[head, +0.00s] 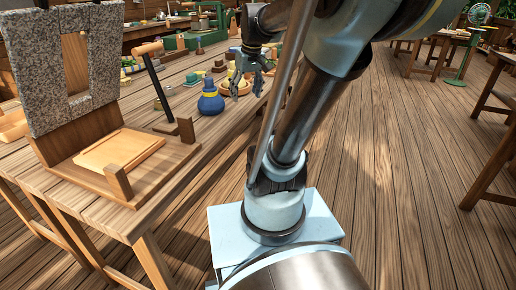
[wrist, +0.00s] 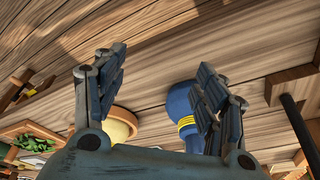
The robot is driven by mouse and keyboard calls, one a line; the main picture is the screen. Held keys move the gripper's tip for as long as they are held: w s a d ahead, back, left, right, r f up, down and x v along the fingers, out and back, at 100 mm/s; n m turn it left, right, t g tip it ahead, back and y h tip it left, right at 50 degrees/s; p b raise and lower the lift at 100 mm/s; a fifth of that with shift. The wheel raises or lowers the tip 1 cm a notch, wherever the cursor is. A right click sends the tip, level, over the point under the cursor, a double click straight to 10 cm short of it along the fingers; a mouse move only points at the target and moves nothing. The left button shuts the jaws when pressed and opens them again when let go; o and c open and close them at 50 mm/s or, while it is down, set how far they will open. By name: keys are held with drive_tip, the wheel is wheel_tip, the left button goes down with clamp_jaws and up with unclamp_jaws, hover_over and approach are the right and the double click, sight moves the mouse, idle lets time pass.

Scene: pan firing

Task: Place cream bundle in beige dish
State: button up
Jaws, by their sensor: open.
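My gripper (head: 246,87) is open over the far part of the long wooden table, with nothing seen between its fingers. In the wrist view, its two fingers (wrist: 163,76) are spread wide apart. A round tan-rimmed dish with a pale yellow inside (wrist: 118,126) shows beside the left finger, partly hidden by the gripper body. In the head view, a tan round shape lies behind the fingers, mostly covered by them. I cannot clearly pick out the cream bundle in either view.
A blue jar with a yellow band (head: 211,100) stands close left of my gripper; it also shows in the wrist view (wrist: 180,105), partly behind the right finger. A wooden stand with a stone frame (head: 52,95) and an upright lever (head: 157,80) occupy the near table.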

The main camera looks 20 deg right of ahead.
drive_tip(key=s+d+f+m+h, duration=0.1)
drive_tip(key=s+f+m, duration=0.1)
drive_tip(key=s+f, duration=1.3)
drive_tip(key=shift+m+g, duration=0.3)
drive_tip(key=shift+w+f, duration=0.15)
drive_tip(key=shift+w, duration=0.3)
drive_tip(key=shift+c, duration=0.5)
